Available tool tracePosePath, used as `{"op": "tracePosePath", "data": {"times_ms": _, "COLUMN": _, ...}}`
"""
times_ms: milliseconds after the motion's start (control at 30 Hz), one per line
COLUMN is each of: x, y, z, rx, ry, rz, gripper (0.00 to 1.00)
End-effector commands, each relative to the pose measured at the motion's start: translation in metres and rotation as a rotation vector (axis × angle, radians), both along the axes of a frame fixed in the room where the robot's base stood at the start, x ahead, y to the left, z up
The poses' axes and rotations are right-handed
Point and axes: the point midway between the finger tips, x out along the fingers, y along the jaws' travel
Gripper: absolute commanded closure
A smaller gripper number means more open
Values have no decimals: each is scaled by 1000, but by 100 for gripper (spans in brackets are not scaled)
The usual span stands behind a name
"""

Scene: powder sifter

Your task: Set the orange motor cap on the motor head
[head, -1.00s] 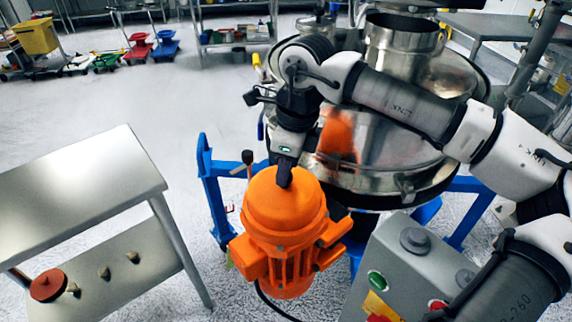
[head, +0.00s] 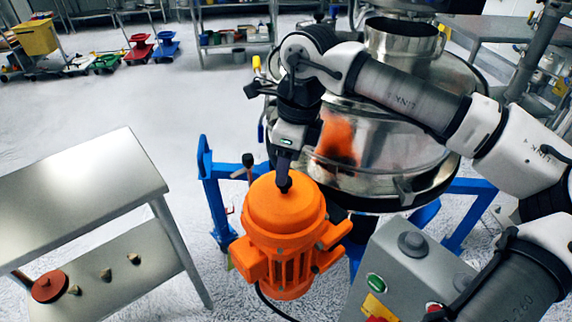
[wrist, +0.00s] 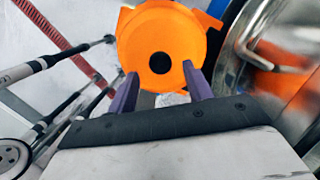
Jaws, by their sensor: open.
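The orange motor cap (head: 287,208) sits level on top of the orange motor head (head: 293,262), with no clear gap showing between them. From above, in the wrist view, the cap (wrist: 185,40) is a round disc with a black centre spot. My gripper (head: 284,172) is just above and behind the top of the cap in the head view. In the wrist view my gripper (wrist: 160,88) has its two purple fingers apart at the lower edge of the cap, with nothing held between them. Whether a finger touches the cap cannot be told.
The steel sifter drum (head: 385,160) stands close behind the motor, on a blue frame (head: 212,185). A grey control box (head: 400,265) is at the right front. A steel table (head: 80,185) stands left, with a red-brown round object (head: 48,286) on its lower shelf.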

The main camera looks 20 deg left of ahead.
Motion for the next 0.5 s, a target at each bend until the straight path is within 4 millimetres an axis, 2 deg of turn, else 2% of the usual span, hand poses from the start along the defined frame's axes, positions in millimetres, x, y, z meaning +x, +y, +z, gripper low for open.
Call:
{"op": "tracePosePath", "data": {"times_ms": 300, "x": 1, "y": -11, "z": 70, "rx": 1, "ry": -3, "rz": -1, "gripper": 49}}
{"op": "tracePosePath", "data": {"times_ms": 500, "x": 0, "y": -15, "z": 96, "rx": 0, "ry": 0, "rz": 1, "gripper": 49}}
